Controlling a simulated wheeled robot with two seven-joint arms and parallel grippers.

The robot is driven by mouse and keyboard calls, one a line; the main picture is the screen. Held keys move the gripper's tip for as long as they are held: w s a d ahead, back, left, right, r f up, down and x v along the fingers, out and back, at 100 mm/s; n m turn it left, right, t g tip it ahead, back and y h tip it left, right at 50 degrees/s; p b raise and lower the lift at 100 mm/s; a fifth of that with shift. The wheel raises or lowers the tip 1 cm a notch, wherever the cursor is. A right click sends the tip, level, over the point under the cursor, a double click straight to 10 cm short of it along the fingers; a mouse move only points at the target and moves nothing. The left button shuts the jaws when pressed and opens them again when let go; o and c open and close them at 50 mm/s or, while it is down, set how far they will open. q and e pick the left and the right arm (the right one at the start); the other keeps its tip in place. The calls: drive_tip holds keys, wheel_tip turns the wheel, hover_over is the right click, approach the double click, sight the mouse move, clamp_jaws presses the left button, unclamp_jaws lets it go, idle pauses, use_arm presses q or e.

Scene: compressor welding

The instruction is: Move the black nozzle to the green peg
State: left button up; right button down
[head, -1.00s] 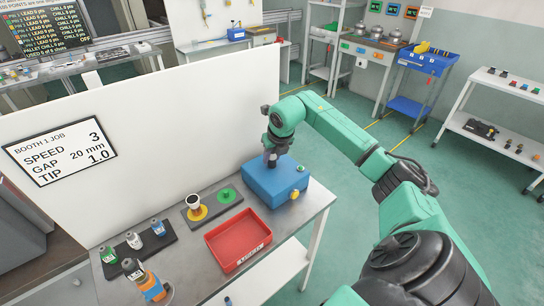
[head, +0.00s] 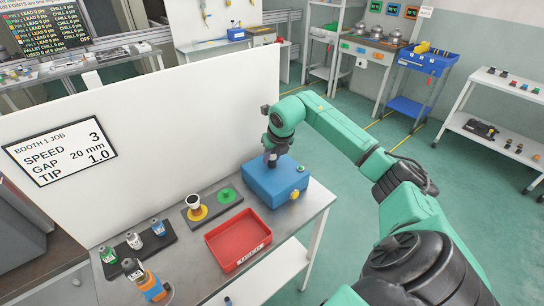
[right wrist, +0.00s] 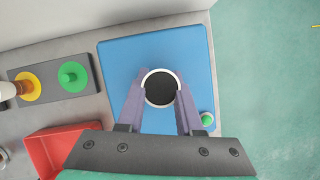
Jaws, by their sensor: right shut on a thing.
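My right gripper (head: 271,158) is over the blue box (head: 290,180) on the bench. In the right wrist view its fingers (right wrist: 160,100) are shut on a round thing with a black top and a pale rim, which looks like the black nozzle (right wrist: 160,89). It is over the blue box; I cannot tell whether it touches it. The green peg (head: 227,195) stands bare on a dark plate, left of the blue box; it also shows in the right wrist view (right wrist: 72,75). A dark-topped, white-rimmed piece (head: 194,201) stands on the yellow disc beside it. My left gripper is not in view.
A red tray (head: 211,240) lies on the bench in front of the dark plate. A dark rack (head: 117,254) with several small bottles and an orange-and-grey object (head: 150,287) stand to the left. A white wall (head: 200,110) rises behind. The blue box has a green button (right wrist: 207,120).

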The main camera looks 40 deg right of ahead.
drive_tip(key=shift+r, duration=0.1)
drive_tip(key=shift+r+p, duration=1.9)
drive_tip(key=shift+r, duration=0.7)
drive_tip(key=shift+f, duration=0.1)
